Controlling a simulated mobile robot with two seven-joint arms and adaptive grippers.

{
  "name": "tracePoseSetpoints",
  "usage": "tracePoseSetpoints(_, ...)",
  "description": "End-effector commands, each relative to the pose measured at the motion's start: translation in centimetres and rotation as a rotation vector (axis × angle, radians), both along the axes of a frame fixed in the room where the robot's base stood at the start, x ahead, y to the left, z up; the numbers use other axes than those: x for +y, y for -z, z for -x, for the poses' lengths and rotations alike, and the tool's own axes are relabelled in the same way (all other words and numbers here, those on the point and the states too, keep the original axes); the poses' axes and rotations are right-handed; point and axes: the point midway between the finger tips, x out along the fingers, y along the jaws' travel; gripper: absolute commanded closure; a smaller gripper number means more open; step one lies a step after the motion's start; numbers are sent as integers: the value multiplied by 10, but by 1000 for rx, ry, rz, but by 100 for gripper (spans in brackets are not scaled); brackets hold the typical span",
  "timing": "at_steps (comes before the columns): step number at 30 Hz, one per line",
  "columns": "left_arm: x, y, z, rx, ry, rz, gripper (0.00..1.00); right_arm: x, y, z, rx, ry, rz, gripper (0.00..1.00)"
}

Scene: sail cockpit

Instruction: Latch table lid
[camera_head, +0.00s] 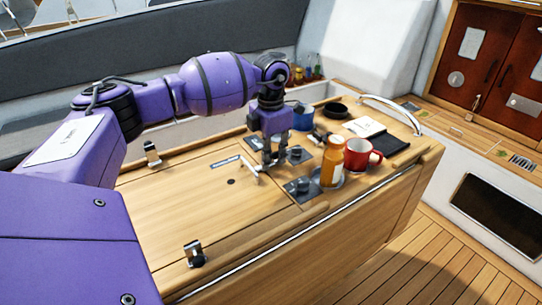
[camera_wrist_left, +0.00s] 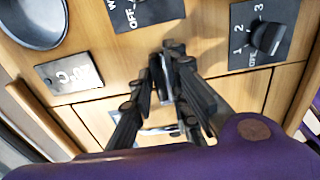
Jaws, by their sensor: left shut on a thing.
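The wooden table lid (camera_head: 190,195) lies flat and closed in the cockpit table top. A pale metal latch lever (camera_head: 250,172) stands at its right end, by the seam. My left gripper (camera_head: 272,162) reaches down there from above, fingers pointing down. In the left wrist view my left gripper (camera_wrist_left: 172,55) is shut on a small dark part with a metal edge, seemingly of the latch; the fingers hide most of it. A bright metal piece (camera_wrist_left: 157,130) shows between the fingers lower down. My right gripper is not in view.
Dark switch plates with knobs (camera_head: 299,187) sit close to the gripper; one labelled plate (camera_wrist_left: 262,35) also shows in the wrist view.

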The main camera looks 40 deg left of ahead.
Motion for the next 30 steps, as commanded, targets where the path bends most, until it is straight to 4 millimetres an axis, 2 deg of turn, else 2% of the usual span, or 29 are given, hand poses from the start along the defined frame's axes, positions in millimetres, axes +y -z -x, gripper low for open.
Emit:
tracePoseSetpoints(15,0,-2,-1,-4,20,0,100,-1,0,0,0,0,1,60)
tracePoseSetpoints(16,0,-2,-1,-4,20,0,81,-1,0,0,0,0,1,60)
tracePoseSetpoints(18,1,-2,-1,-4,19,-1,73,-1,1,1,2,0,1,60)
tracePoseSetpoints(26,0,-1,0,-1,18,-1,73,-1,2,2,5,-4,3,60)
tracePoseSetpoints(30,0,-8,-1,-4,18,-1,73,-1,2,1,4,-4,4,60)
